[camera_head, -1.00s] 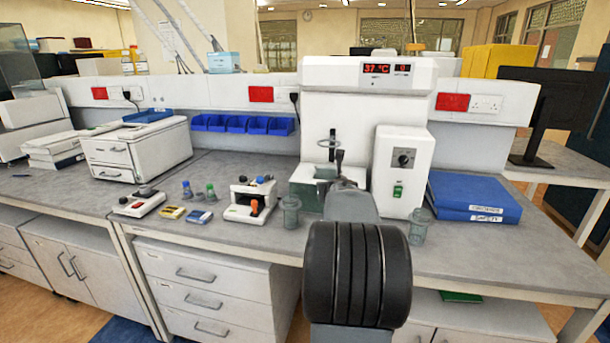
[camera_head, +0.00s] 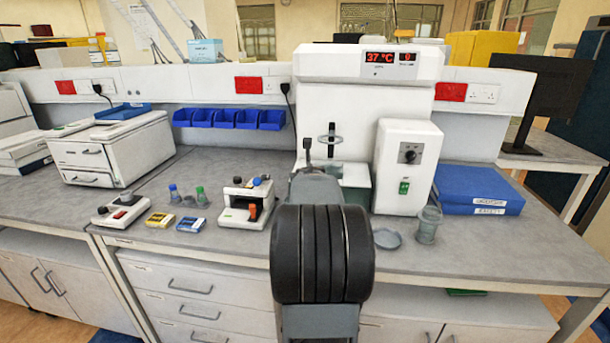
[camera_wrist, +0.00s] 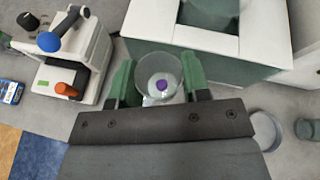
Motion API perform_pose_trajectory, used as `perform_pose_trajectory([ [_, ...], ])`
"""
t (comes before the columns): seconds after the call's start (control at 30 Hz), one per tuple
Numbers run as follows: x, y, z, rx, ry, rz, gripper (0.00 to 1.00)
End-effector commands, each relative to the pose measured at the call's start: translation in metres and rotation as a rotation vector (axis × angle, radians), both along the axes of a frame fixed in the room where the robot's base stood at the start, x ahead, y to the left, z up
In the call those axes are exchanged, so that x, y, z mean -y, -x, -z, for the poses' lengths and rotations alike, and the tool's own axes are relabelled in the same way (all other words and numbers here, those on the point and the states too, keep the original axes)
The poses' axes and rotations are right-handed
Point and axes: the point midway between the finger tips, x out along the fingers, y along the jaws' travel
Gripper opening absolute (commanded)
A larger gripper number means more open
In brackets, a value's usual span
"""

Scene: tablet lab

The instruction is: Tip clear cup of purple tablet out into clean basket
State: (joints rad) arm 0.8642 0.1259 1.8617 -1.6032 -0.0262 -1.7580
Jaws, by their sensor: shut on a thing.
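A clear cup (camera_wrist: 147,68) stands between the green-padded fingers of my gripper (camera_wrist: 158,80), which is shut on it. A purple tablet (camera_wrist: 161,86) shows inside the cup. The cup looks roughly upright, with its open mouth towards the wrist camera. In the head view my own arm hides the gripper and the held cup. I cannot clearly make out which thing is the clean basket.
A white instrument (camera_head: 246,205) with an orange knob is on the left, near small bottles and boxes. Blue binders (camera_head: 476,188) lie at the right. The bench's front edge is close.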

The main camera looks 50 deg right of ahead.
Motion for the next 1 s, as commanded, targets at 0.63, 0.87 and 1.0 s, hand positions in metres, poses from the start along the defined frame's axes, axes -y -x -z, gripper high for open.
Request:
perform_pose_trajectory([
  [0.63,-0.0034,-0.0047,0.0059,-0.374,0.23,-0.004,0.3],
  [0.87,-0.0047,-0.0066,0.0071,-0.496,0.306,-0.005,0.3],
  [1.0,-0.0051,-0.0076,0.0072,-0.572,0.354,-0.004,0.3],
])
